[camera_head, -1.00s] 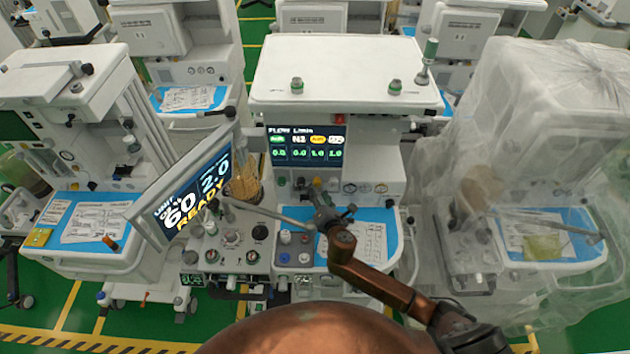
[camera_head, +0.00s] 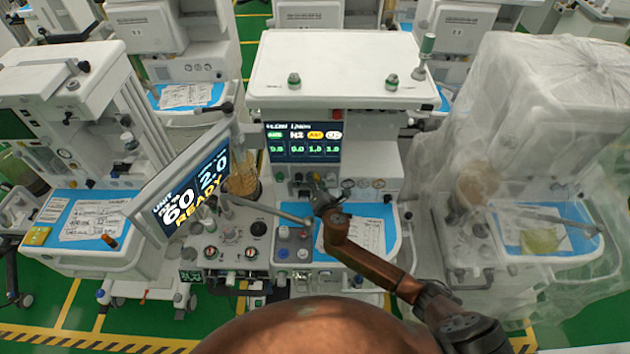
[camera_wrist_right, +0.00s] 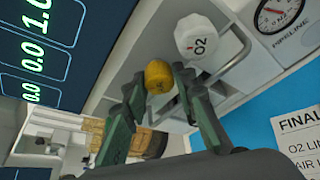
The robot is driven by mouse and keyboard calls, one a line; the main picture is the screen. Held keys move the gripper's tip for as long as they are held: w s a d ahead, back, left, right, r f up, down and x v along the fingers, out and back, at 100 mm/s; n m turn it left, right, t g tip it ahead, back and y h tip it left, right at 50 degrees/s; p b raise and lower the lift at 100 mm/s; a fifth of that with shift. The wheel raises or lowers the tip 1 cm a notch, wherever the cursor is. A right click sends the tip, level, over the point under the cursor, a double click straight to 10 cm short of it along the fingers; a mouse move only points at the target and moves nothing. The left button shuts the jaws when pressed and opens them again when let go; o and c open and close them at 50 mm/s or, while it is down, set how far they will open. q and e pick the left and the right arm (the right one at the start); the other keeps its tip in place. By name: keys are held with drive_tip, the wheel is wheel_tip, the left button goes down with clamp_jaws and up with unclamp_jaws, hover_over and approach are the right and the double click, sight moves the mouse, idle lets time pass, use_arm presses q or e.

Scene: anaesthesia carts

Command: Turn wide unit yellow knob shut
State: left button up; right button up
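The yellow knob (camera_wrist_right: 158,76) sits on the wide unit's front panel, left of the white octagonal O2 knob (camera_wrist_right: 196,36) in the right wrist view. My right gripper (camera_wrist_right: 159,78) reaches up to the yellow knob, with a dark green fingertip on each side of it. The fingers look open; whether their pads touch the knob is unclear. In the head view my right gripper (camera_head: 320,190) is at the panel below the flow screen (camera_head: 303,142), and it largely hides the knob. My left gripper is not in view.
The tilted monitor (camera_head: 185,190) stands left of the gripper. A grey bar (camera_head: 265,210) runs beside it. The blue worktop (camera_head: 385,225) with a paper lies below and right. A plastic-covered cart (camera_head: 530,130) stands at the right.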

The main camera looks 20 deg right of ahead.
drive_tip(key=c, duration=0.3)
clamp_jaws()
drive_tip(key=shift+f+m+b, duration=0.2)
drive_tip(key=shift+m+b, duration=0.2)
drive_tip(key=shift+b, duration=0.45)
drive_tip(key=m+t+b, duration=0.1)
drive_tip(key=m+b, duration=0.1)
drive_tip(key=b, duration=0.1)
drive_tip(key=m+t+y+b, duration=0.1)
drive_tip(key=m+b, duration=0.1)
drive_tip(key=b, duration=0.2)
drive_tip(key=shift+f+y, duration=0.15)
drive_tip(key=shift+y, duration=0.15)
use_arm(q)
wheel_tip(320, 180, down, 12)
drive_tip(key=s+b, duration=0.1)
drive_tip(key=b, duration=0.2)
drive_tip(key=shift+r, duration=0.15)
use_arm(e)
drive_tip(key=shift+r+m+t, duration=0.3)
drive_tip(key=shift+m+t, duration=0.1)
drive_tip(key=shift+m, duration=0.4)
